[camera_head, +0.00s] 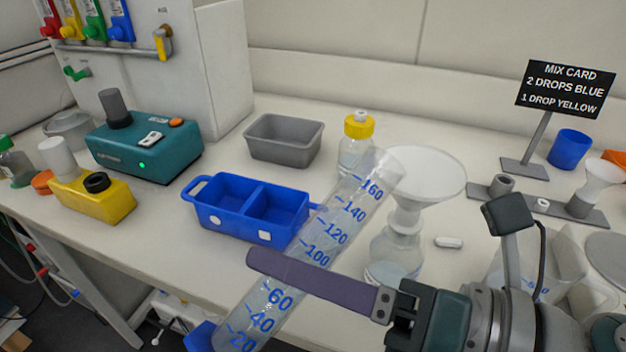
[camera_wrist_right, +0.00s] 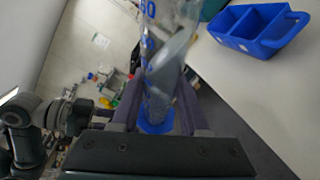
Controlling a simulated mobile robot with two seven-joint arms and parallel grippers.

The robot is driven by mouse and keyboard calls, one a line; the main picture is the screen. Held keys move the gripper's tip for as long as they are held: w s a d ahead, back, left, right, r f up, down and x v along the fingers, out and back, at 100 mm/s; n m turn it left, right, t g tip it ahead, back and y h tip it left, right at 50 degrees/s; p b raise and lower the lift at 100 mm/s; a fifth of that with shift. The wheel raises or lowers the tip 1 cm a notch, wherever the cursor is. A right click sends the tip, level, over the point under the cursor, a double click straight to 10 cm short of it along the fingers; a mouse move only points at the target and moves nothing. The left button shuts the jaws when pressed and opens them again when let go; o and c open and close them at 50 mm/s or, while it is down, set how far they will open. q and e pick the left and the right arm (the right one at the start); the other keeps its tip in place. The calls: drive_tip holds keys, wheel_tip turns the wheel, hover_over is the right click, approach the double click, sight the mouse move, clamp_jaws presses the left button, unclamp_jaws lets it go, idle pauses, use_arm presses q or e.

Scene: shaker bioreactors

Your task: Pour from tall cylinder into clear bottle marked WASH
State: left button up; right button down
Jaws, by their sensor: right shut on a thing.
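The tall clear cylinder (camera_head: 318,245) with blue graduations is tilted, its mouth up and to the right by the white funnel's left rim. Its blue foot (camera_head: 200,337) is at lower left. My right gripper (camera_head: 262,268) is shut around the cylinder's middle; the wrist view also shows the cylinder (camera_wrist_right: 160,65) between the fingers (camera_wrist_right: 155,105). A slanted pale surface shows inside, possibly liquid. The white funnel (camera_head: 425,172) sits in a clear bottle (camera_head: 392,255) on the table, partly behind the cylinder. No WASH mark is readable on it.
A yellow-capped bottle (camera_head: 357,138) stands just behind the cylinder's mouth. A blue two-part tray (camera_head: 212,212) and grey tub (camera_head: 283,140) are left. A small white piece (camera_head: 449,242) lies right of the funnel bottle. The mix card (camera_head: 558,88) stands at back right.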

sight(313, 232)
drive_tip(key=shift+w+d+r+m+y+p, duration=0.1)
drive_tip(key=shift+w+d+r+m+p, duration=0.15)
drive_tip(key=shift+r, duration=0.25)
drive_tip(key=shift+w+d+r+m+y+p, duration=0.15)
drive_tip(key=shift+r+m+p, duration=0.15)
drive_tip(key=shift+r, duration=0.2)
drive_tip(key=shift+w+d+r+m+y+p, duration=0.1)
drive_tip(key=shift+w+d+r+m+p, duration=0.15)
drive_tip(key=shift+r, duration=0.25)
drive_tip(key=shift+s+r+y, duration=0.1)
drive_tip(key=shift+y, duration=0.15)
drive_tip(key=shift+r+m+p, duration=0.15)
drive_tip(key=shift+m+p, duration=0.15)
drive_tip(key=shift+r, duration=0.1)
drive_tip(key=shift+r+m+p, duration=0.45)
drive_tip(key=shift+m+p, duration=0.05)
drive_tip(key=shift+m, duration=0.1)
drive_tip(key=shift+r+m+y, duration=0.3)
drive_tip(key=shift+r+m+t+p, duration=0.3)
drive_tip(key=shift+m+t+p, duration=0.1)
drive_tip(key=shift+m+p, duration=0.15)
